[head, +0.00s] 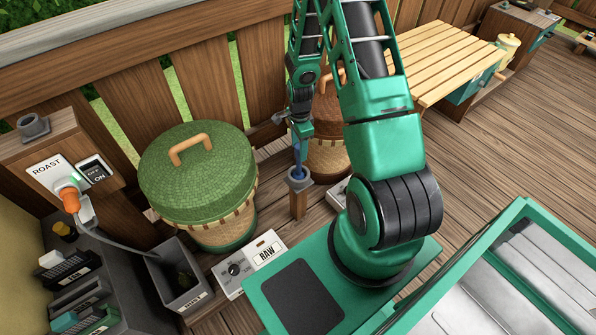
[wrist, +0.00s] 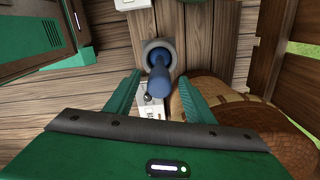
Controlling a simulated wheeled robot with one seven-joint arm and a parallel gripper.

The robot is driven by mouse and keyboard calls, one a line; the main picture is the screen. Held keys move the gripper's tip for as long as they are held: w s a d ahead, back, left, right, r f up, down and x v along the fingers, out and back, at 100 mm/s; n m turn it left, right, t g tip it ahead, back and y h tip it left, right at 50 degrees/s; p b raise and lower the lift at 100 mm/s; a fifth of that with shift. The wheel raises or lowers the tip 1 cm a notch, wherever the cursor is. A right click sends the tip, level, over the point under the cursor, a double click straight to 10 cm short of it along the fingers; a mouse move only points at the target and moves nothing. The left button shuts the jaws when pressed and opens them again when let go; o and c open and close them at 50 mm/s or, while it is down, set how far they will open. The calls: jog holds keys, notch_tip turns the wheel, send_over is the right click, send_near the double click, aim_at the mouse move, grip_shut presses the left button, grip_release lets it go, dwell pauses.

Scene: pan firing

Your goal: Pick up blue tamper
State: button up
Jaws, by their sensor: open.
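The blue tamper (head: 298,172) stands in a grey round holder (head: 300,184) on top of a short wooden post. In the wrist view the tamper's blue handle (wrist: 158,82) points toward the camera, with the grey holder (wrist: 157,45) around its lower end. My gripper (wrist: 158,84) is open, and its two green fingers lie on either side of the handle without visibly touching it. In the head view my gripper (head: 299,142) is just above and around the tamper's top, partly hiding it.
A green-lidded basket (head: 198,175) stands left of the post, and a brown basket (head: 328,155) is close behind it. A slatted wooden bench (head: 445,62) is at the back right.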

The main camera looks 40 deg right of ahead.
jog(key=shift+f, duration=0.75)
grip_shut()
jog(key=shift+r, duration=0.15)
jog(key=shift+r, duration=4.9)
